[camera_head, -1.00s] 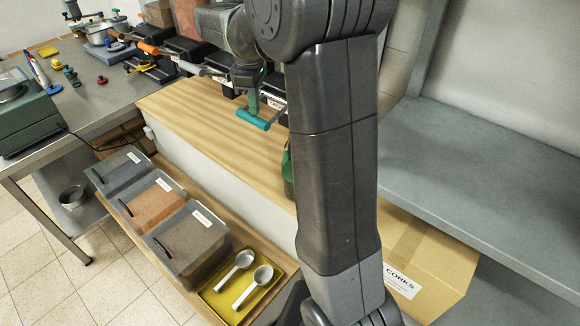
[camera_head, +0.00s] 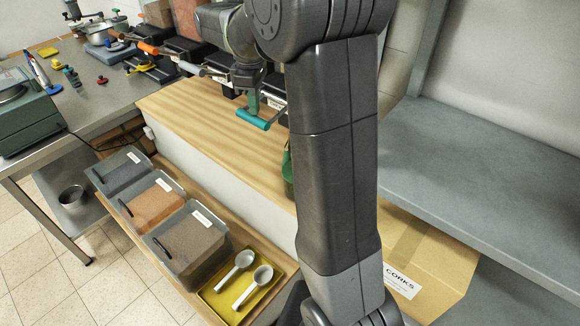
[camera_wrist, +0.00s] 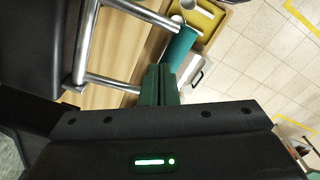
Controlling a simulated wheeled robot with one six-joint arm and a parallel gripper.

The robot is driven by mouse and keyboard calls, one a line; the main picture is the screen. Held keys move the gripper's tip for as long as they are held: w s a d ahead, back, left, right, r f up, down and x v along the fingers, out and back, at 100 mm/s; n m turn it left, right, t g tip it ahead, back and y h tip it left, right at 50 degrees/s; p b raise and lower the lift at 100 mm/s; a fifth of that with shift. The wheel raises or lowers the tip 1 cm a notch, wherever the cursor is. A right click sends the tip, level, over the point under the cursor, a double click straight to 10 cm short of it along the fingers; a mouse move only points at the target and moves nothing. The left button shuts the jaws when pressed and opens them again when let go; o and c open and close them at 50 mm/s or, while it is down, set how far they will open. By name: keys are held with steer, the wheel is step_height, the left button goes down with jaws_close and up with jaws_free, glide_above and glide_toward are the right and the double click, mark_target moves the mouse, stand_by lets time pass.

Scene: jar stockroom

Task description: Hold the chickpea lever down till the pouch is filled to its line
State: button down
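A lever with a teal grip (camera_head: 252,119) on metal arms sticks out over the wooden counter in the head view. The teal grip also shows in the wrist view (camera_wrist: 180,48), just beyond my fingertips. My gripper (camera_head: 253,104) points down at the grip from above. In the wrist view its green fingers (camera_wrist: 160,72) are together with nothing visible between them. They appear to be at the grip, but I cannot tell whether they press on it. The lever's label is partly hidden and unreadable. I cannot make out a pouch or its fill line.
Dark dispensers line the counter's back, one with an orange-gripped lever (camera_head: 148,48). Three lidded bins (camera_head: 188,243) and a yellow tray (camera_head: 215,305) with two scoops are on the lower shelf. A green object (camera_head: 287,172) is mostly hidden behind my arm. A corks box (camera_head: 425,262) stands right.

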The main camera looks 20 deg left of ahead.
steer(key=shift+r+p, duration=1.4)
steer(key=shift+f, duration=0.1)
stand_by(1.7)
step_height(320, 180, up, 8)
steer(key=p, duration=0.2)
steer(key=shift+f, duration=0.25)
stand_by(0.9)
steer(key=shift+f, duration=1.9)
